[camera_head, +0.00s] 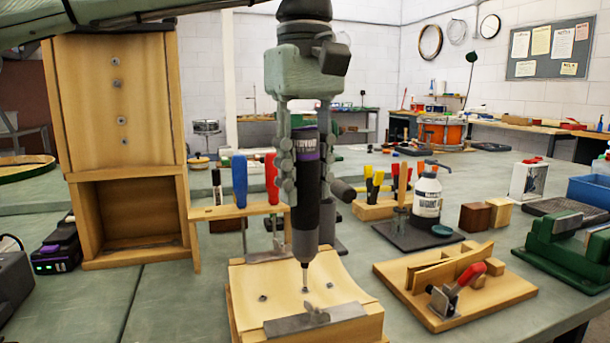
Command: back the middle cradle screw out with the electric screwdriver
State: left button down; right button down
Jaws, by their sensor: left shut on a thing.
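My left gripper (307,188) is shut on the electric screwdriver (304,225), a black and grey tool with a purple band. The screwdriver hangs upright, its bit pointing down. The wooden cradle (364,328) with a curved top lies under it at the front centre. The bit tip is at the middle of the curved surface, where the middle cradle screw (305,290) sits. Whether the bit is seated in the screw head is too small to tell. One more screw (262,297) shows to the left and another (331,285) to the right. My right gripper is not seen.
A wooden rack (203,214) with blue and red-handled tools stands close behind the cradle. A clamp board (475,300) lies right, a tall wooden box (112,130) left. Bench left of the cradle is clear.

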pick_arm(q)
jog(key=shift+f+p, duration=0.55)
jog(key=shift+p, duration=0.2)
dwell(2.2)
jog(key=shift+s+p, duration=0.1)
jog(key=shift+p, duration=0.55)
dwell(1.2)
jog(key=shift+r+p, duration=0.85)
jog(key=shift+p, duration=0.15)
jog(key=shift+r, duration=0.8)
